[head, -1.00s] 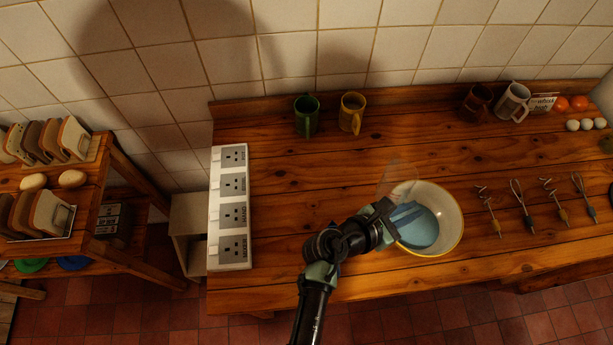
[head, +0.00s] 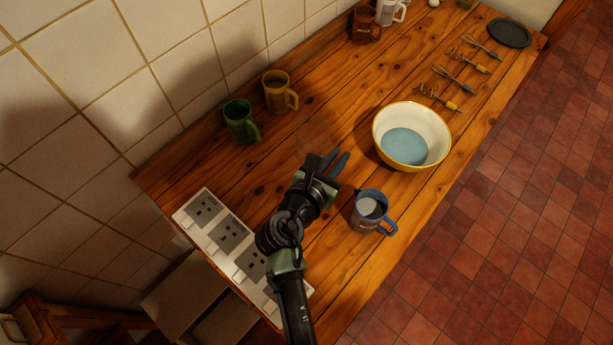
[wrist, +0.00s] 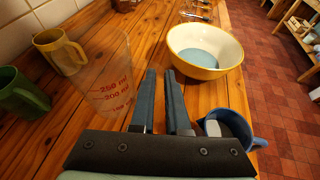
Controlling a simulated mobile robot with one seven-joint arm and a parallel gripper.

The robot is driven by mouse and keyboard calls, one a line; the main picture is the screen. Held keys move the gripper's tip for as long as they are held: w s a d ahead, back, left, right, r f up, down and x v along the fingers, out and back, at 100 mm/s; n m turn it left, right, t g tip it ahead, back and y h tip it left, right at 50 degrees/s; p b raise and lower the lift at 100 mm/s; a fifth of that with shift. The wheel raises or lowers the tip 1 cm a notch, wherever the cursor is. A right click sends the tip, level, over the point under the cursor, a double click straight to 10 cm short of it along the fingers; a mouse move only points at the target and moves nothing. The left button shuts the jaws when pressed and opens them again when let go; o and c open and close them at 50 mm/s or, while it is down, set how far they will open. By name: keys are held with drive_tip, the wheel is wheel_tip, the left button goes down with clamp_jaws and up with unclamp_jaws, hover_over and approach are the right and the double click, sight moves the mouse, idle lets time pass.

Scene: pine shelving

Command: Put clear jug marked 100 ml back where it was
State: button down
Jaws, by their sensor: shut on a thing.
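The clear jug (wrist: 108,80) with red markings shows left of my fingers in the wrist view. I read 250 ml and 200 ml on it; the lowest marking is partly cut off by my gripper. In the head view the jug (head: 313,138) is only a faint transparent shape just beyond my gripper (head: 335,162). In the wrist view my gripper (wrist: 162,85) is shut on the jug, with its two dark fingers close together. The gripped part is see-through and hard to make out. I cannot tell whether the jug's base touches the wooden counter (head: 330,260).
A green mug (head: 238,122) and a yellow mug (head: 277,92) stand by the wall. A cream bowl (head: 378,140) with blue inside is to the right. A blue-handled mug (head: 370,212) is near the front edge. A socket strip (head: 228,240) lies at the left end. Whisks (head: 452,78) lie farther back.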

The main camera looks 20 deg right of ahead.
drive_tip(key=shift+d+f+b, duration=0.1)
drive_tip(key=shift+f+b, duration=0.75)
drive_tip(key=shift+f, duration=3.75)
drive_tip(key=shift+f, duration=0.1)
drive_tip(key=c, duration=0.9)
unclamp_jaws()
